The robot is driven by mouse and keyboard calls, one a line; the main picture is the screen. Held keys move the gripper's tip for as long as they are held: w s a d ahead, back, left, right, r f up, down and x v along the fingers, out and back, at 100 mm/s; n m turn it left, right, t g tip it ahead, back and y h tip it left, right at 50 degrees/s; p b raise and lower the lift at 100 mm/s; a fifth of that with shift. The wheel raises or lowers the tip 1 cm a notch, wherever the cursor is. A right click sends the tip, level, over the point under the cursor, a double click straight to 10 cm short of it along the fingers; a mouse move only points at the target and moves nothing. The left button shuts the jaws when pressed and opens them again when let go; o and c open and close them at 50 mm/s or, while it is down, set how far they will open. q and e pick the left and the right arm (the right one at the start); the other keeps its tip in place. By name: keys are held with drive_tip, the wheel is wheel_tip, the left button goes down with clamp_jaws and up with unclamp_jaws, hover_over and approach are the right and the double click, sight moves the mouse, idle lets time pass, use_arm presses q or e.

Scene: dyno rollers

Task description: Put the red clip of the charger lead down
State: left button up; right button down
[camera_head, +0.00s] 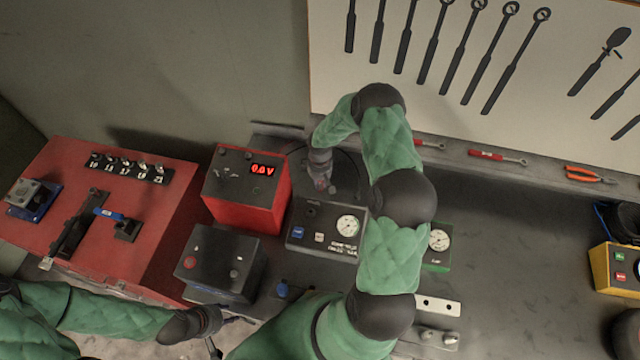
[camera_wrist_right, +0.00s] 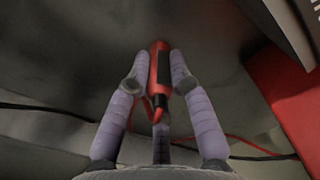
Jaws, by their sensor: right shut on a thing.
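The red clip (camera_wrist_right: 160,65) of the charger lead stands between the fingertips of my right gripper (camera_wrist_right: 157,80) in the right wrist view. The gripper is shut on it, close over a dark grey surface. A thin red lead (camera_wrist_right: 245,143) trails from the clip toward the right. In the head view my right gripper (camera_head: 320,172) is beside the red box with a lit display (camera_head: 228,190), behind the gauge box; the clip cannot be made out there. My left gripper (camera_head: 228,332) is at the lower edge, with fingers apart and seemingly empty.
A gauge box (camera_head: 305,238) and a dark box with a red button (camera_head: 205,262) stand in front of the red box. A large red cabinet (camera_head: 165,215) is at left. Bench space (camera_head: 510,240) right of my right arm is clear, up to a yellow box (camera_head: 612,268).

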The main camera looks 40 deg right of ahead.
drive_tip(key=c, duration=1.1)
unclamp_jaws()
drive_tip(key=shift+f, duration=0.1)
drive_tip(key=shift+d+r, duration=0.1)
drive_tip(key=shift+r, duration=0.4)
wheel_tip(320, 180, up, 11)
drive_tip(key=shift+r+b, duration=0.2)
drive_tip(key=shift+b, duration=0.35)
